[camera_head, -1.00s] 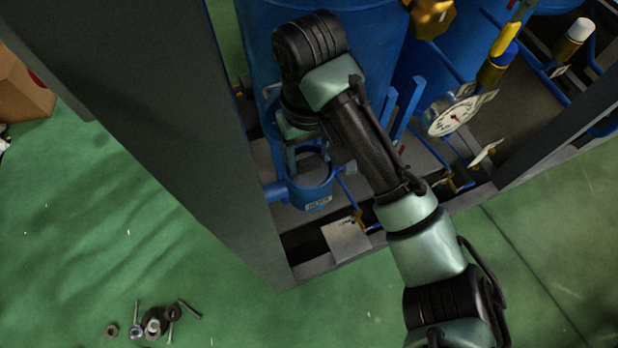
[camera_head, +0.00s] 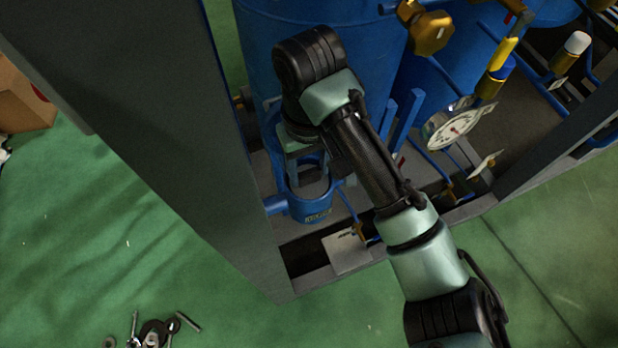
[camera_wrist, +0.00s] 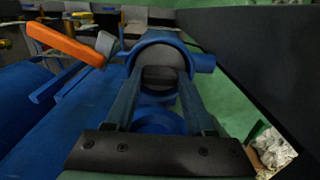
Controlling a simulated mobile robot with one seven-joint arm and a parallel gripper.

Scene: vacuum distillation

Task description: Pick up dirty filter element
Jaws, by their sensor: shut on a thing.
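The blue filter housing (camera_head: 308,208) is an open-topped cup low on the blue equipment in the head view. It shows as a blue ring in the wrist view (camera_wrist: 203,62). A grey, round filter element (camera_wrist: 160,57) sits inside that ring. My gripper (camera_wrist: 161,80) reaches into the housing mouth, with one finger on each side of the element, and is shut on it. In the head view my gripper (camera_head: 308,166) points down into the housing top. The element is hidden there by the gripper and housing wall.
A grey frame post (camera_head: 150,130) stands close left of the housing. A large blue tank (camera_head: 370,50) is behind the arm. A pressure gauge (camera_head: 455,128) and brass valve (camera_head: 430,30) are to the right. An orange handle (camera_wrist: 65,43) shows in the wrist view.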

